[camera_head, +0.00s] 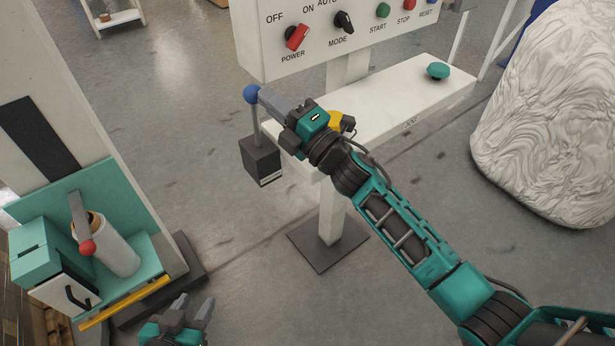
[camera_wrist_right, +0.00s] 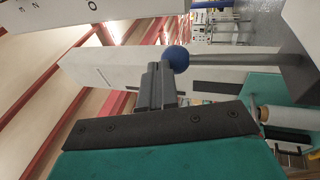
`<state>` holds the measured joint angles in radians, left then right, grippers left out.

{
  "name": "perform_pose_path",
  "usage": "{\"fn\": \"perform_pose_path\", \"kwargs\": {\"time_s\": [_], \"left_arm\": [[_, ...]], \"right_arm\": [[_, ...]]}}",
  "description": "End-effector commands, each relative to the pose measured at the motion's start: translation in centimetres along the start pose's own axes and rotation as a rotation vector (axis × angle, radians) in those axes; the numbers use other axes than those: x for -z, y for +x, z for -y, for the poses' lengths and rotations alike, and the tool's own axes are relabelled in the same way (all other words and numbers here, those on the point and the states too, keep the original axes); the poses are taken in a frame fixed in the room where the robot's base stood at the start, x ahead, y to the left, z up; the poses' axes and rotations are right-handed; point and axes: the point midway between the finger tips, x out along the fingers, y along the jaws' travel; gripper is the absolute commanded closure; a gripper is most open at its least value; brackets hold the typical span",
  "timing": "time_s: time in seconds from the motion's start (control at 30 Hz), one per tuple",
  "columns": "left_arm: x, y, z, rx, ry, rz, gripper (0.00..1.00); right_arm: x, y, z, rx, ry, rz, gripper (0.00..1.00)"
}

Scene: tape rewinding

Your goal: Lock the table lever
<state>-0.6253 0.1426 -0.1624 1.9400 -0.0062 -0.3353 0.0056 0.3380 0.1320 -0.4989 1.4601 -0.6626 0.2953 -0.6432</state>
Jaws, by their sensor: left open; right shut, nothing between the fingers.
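The table lever has a blue ball knob (camera_head: 251,94) on a grey rod (camera_head: 256,125) that stands upright from a dark box (camera_head: 262,161) at the left end of the white table (camera_head: 398,107). My right gripper (camera_head: 268,98) is shut, with its fingertips right beside the knob. In the right wrist view the blue knob (camera_wrist_right: 178,58) is just past the tips of the closed fingers (camera_wrist_right: 160,72), not between them; I cannot tell whether they touch. My left gripper (camera_head: 192,306) is open and empty at the bottom left, away from the lever.
A control panel (camera_head: 360,50) with knobs and buttons stands behind the table. A green button (camera_head: 438,70) sits on the tabletop. At left, a teal machine (camera_head: 130,200) has a red-balled lever (camera_head: 87,247) and a white roll (camera_head: 118,254). A wrapped white bulk (camera_head: 560,120) stands at right.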

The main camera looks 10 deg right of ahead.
Motion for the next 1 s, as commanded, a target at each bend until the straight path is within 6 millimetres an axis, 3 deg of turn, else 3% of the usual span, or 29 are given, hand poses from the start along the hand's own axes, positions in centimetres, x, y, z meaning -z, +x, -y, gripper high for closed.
{"fn": "perform_pose_path", "kwargs": {"time_s": [0.4,1.0], "left_arm": [[-0.1,0.1,0.0,0.0,0.0,-0.001,0.57],[0.0,0.0,0.0,0.0,0.0,-0.001,0.57]], "right_arm": [[-0.4,1.6,-0.3,-0.001,0.0,0.002,1.0],[-0.6,1.9,-0.7,-0.007,0.001,0.006,1.0]]}}
